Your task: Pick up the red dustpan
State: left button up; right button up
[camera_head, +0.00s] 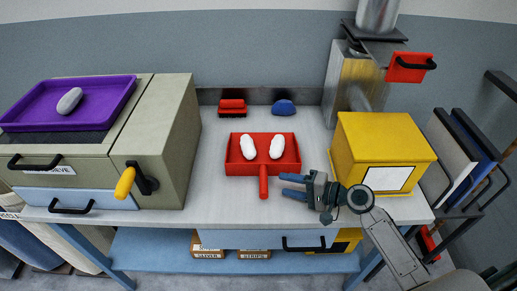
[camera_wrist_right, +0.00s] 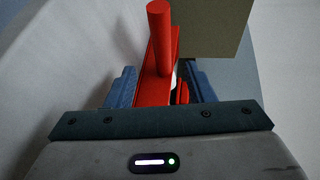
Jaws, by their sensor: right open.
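The red dustpan (camera_head: 262,168) lies on the middle of the white worktop, its handle (camera_head: 264,187) pointing to the front. Two white oval pieces (camera_head: 248,147) (camera_head: 277,146) lie in its pan. My right gripper (camera_head: 292,186) is open just right of the handle, its blue fingers pointing left towards it. In the right wrist view the red handle (camera_wrist_right: 160,40) stands out between and beyond the blue fingers (camera_wrist_right: 163,88); I cannot tell whether they touch it. My left gripper is not in view.
A yellow box (camera_head: 383,140) stands right of my right gripper. A beige machine (camera_head: 175,140) with a purple tray (camera_head: 110,92) stands left. A red brush-like block (camera_head: 232,108) and a blue lump (camera_head: 284,107) lie behind the dustpan. The worktop left of the dustpan is clear.

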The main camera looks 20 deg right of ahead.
aim_at(265, 175)
jog(key=shift+w+a+f, duration=0.1)
jog(key=shift+w+a, duration=0.2)
jog(key=shift+w, duration=0.55)
jog(key=x, duration=0.1)
jog(key=p+x, duration=0.1)
jog(key=x, duration=0.1)
jog(key=shift+a+p, duration=0.4)
jog(key=shift+a, duration=0.1)
jog(key=shift+w+a, duration=0.1)
jog(key=shift+w, duration=0.05)
jog(key=shift+w+a+f, duration=0.1)
jog(key=shift+w+a, duration=0.05)
jog(key=shift+w, duration=0.1)
jog(key=shift+w+a+p, duration=0.6)
jog(key=shift+w+p, duration=0.25)
jog(key=shift+p, duration=0.2)
jog(key=shift+p+x, duration=0.4)
jog(key=shift+x, duration=0.75)
jog(key=shift+w+a+f, duration=0.1)
jog(key=shift+a+f, duration=0.1)
jog(key=shift+f, duration=0.1)
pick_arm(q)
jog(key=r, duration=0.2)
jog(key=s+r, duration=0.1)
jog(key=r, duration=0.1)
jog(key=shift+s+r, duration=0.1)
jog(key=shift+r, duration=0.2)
pick_arm(e)
grip_shut()
